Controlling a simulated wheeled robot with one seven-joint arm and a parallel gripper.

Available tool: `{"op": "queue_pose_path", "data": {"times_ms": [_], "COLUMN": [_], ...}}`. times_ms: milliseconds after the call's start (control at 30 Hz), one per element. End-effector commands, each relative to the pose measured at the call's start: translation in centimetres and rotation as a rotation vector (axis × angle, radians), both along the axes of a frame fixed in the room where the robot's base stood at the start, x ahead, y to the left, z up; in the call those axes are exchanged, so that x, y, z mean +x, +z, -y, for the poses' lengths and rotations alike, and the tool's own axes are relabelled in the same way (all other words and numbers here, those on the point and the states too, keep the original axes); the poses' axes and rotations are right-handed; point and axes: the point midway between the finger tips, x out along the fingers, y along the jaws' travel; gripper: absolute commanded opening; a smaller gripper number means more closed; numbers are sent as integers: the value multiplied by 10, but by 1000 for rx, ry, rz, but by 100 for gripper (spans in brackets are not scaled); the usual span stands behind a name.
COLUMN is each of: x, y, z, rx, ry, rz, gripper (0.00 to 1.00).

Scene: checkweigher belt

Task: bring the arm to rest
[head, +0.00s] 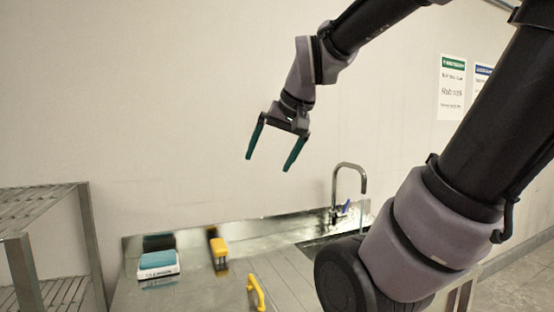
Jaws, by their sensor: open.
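My gripper (268,163) is in the upper middle of the head view, with its two teal fingers spread apart and pointing down. Nothing is between the fingers. It hangs in the air in front of the bare wall, visibly clear of the steel counter below. My arm is bent, coming from the right side and reaching over to the gripper from above.
A steel counter (205,290) holds a white box with a teal top (158,265), a yellow-topped item (219,252) and a yellow handle-like piece (257,293). A tap (350,166) stands behind a sink. A metal rack (22,265) is at left. Signs (452,87) hang on the wall.

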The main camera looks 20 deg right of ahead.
Motion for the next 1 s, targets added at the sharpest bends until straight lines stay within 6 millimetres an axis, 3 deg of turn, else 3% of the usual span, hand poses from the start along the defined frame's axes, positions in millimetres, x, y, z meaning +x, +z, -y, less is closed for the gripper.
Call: {"op": "queue_pose_path", "data": {"times_ms": [100, 200, 767, 900, 1000], "x": [-27, -37, -39, -39, -39], "y": [0, -1, -2, -2, -2], "z": [-1, -1, -1, -1, -1], "rx": [13, 18, 20, 20, 20], "ry": [-12, -16, -17, -17, -17], "rz": [17, 22, 22, 22, 22], "gripper": [100, 100, 100, 50, 50]}}
